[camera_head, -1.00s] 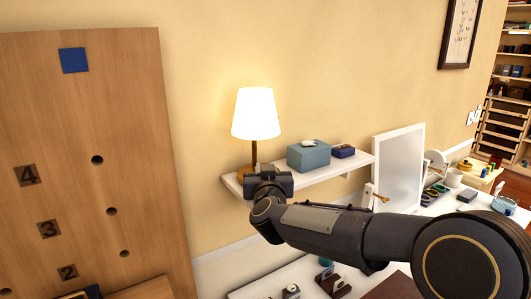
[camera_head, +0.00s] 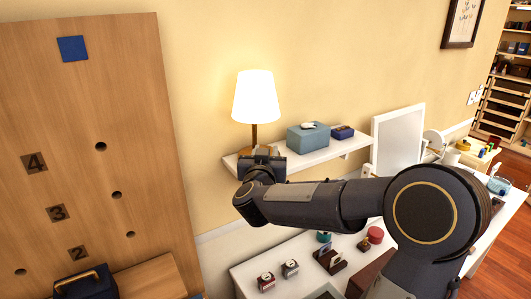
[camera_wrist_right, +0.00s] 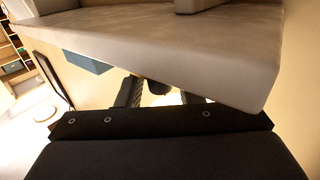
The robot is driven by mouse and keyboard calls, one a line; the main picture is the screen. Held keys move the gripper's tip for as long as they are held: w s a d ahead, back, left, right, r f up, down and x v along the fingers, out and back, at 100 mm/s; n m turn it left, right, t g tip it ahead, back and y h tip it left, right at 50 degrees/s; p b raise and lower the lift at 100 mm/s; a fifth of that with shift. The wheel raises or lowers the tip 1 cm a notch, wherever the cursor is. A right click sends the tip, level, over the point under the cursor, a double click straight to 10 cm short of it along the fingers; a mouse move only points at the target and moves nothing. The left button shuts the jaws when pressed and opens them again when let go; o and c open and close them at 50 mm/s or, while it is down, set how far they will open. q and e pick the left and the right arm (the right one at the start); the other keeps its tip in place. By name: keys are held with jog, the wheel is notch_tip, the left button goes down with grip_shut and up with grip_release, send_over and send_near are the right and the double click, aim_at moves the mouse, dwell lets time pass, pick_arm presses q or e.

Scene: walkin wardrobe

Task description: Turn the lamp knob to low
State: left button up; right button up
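The lit table lamp (camera_head: 256,97) has a white shade and a brown stem. It stands at the left end of the white wall shelf (camera_head: 330,152). My right gripper (camera_head: 262,156) is at the shelf's front edge, just before the lamp's base, and hides part of that base. In the right wrist view the shelf (camera_wrist_right: 190,60) covers much of the gripper (camera_wrist_right: 161,95). Its dark fingers look apart, with a small dark shape and a bright patch between them. I cannot make out the knob or its setting. My left gripper is out of view.
A blue-grey box (camera_head: 308,138) and a small dark blue box (camera_head: 342,132) stand on the shelf right of the lamp. A wooden panel with numbers (camera_head: 90,150) is at left. A white-framed panel (camera_head: 398,140) stands at right. A white table with small items lies below.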

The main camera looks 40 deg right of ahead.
jog(key=shift+o, duration=0.5)
jog(key=shift+s+a, duration=0.25)
jog(key=b+v, duration=0.1)
jog(key=v, duration=0.6)
jog(key=shift+b, duration=0.3)
jog(key=shift+s, duration=0.1)
